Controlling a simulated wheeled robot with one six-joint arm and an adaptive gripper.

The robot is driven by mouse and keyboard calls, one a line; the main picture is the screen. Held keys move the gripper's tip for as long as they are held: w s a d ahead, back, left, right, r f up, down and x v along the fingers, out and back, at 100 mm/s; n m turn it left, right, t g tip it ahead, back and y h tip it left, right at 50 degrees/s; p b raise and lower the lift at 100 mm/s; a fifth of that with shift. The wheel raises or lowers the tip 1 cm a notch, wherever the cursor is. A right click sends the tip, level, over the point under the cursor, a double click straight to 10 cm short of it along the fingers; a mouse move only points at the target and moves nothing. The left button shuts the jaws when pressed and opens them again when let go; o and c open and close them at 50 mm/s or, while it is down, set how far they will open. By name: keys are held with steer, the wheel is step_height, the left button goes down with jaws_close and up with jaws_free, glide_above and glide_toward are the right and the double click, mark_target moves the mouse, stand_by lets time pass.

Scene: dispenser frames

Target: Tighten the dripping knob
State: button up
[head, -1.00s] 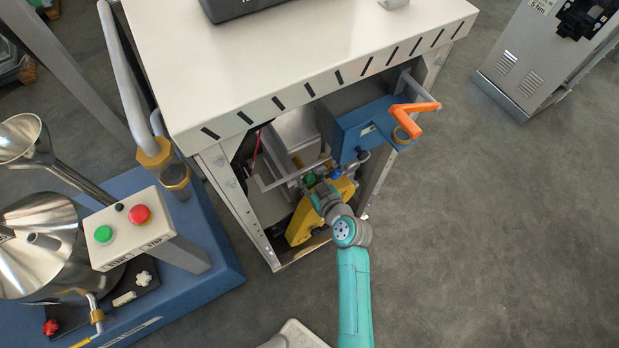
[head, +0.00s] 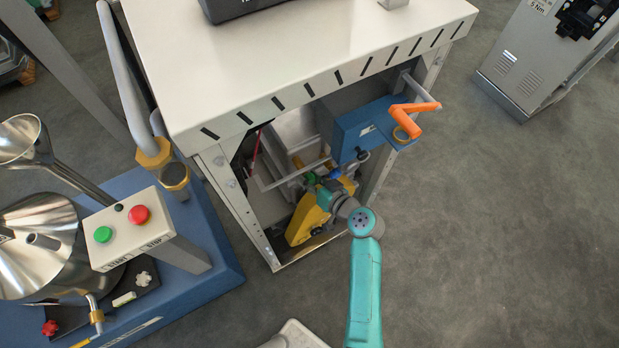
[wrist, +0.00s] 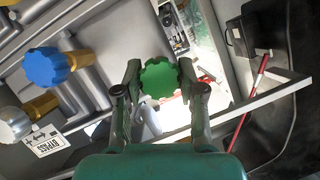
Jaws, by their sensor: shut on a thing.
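A green scalloped knob (wrist: 160,77) sits between the two fingers of my gripper (wrist: 159,88) in the wrist view, with a finger against each side. My gripper is shut on it. In the head view the green knob (head: 310,179) shows small inside the open cabinet, beside the end of my arm, and my fingers there are hard to make out. A blue knob (wrist: 46,67) on a brass stem stands left of it in the wrist view. A silver knob (wrist: 14,124) is lower left, near a label reading BYPASS (wrist: 46,141). I cannot make out any drip.
Pipes and a metal rail (wrist: 240,108) surround the knobs in the cabinet. A yellow body (head: 309,218) stands low in the opening. A blue box (head: 358,128) with an orange handle (head: 414,117) juts out at right. The floor (head: 500,240) to the right is clear.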

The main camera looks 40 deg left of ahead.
steer(key=m+g+y, duration=0.1)
steer(key=m, duration=0.1)
steer(key=m+g+y, duration=0.1)
steer(key=m, duration=0.1)
steer(key=shift+w, duration=0.1)
steer(key=shift+m, duration=0.3)
stand_by(0.4)
steer(key=o, duration=1.1)
steer(key=shift+o, duration=0.2)
steer(key=w+v, duration=0.1)
steer(key=v, duration=1.1)
steer(key=shift+s, duration=0.45)
steer(key=shift+f, duration=0.1)
